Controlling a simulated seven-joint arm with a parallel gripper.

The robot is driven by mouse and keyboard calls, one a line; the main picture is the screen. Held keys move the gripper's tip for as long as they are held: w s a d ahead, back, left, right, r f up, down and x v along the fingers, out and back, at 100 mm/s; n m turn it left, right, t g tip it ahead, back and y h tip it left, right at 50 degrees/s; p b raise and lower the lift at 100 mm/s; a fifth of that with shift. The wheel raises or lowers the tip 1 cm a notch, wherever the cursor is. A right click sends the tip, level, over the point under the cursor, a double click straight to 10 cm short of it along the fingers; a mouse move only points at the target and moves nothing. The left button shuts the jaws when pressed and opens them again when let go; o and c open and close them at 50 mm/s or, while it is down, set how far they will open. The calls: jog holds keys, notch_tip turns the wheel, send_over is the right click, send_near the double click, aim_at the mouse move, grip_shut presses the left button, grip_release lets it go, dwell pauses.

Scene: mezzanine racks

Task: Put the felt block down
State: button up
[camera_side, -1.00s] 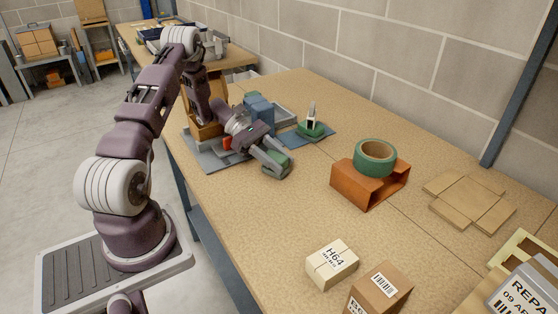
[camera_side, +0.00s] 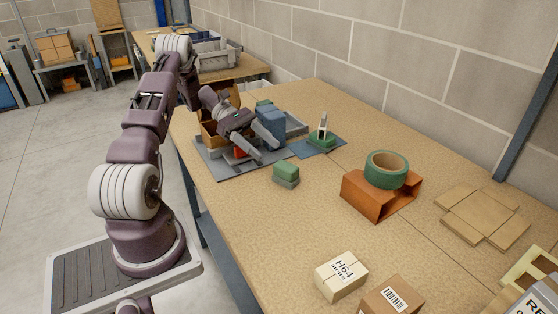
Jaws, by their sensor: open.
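Nothing hides the block's top or front.
A grey mat (camera_side: 214,172) with an orange-brown box and a blue block lies behind my gripper. A green item sits on a blue mat (camera_side: 308,153). Green tape (camera_side: 386,167) rests on an orange stand (camera_side: 365,200). A carton marked H64 (camera_side: 341,276) stands in front.

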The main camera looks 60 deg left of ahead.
jog(key=shift+s+a+r, duration=0.2)
jog(key=shift+a, duration=0.35)
jog(key=shift+r, duration=0.3)
jog(key=s+d+r+m+g+y, duration=0.2)
jog(key=d+r+m+g+y, duration=0.15)
jog(key=d+r+m, duration=0.4)
jog(key=s+d+r+m+g+y, duration=0.2)
jog(key=d+r+m+y, duration=0.2)
jog(key=d+r, duration=0.6)
jog(key=s+d+m+t+y, duration=0.5)
jog(key=s+d+m, duration=0.5)
jog(key=s, duration=0.4)
jog(key=shift+s+r+m+t, duration=0.2)
jog(key=shift+s+m+t, duration=0.15)
jog(key=shift+s+m, duration=0.1)
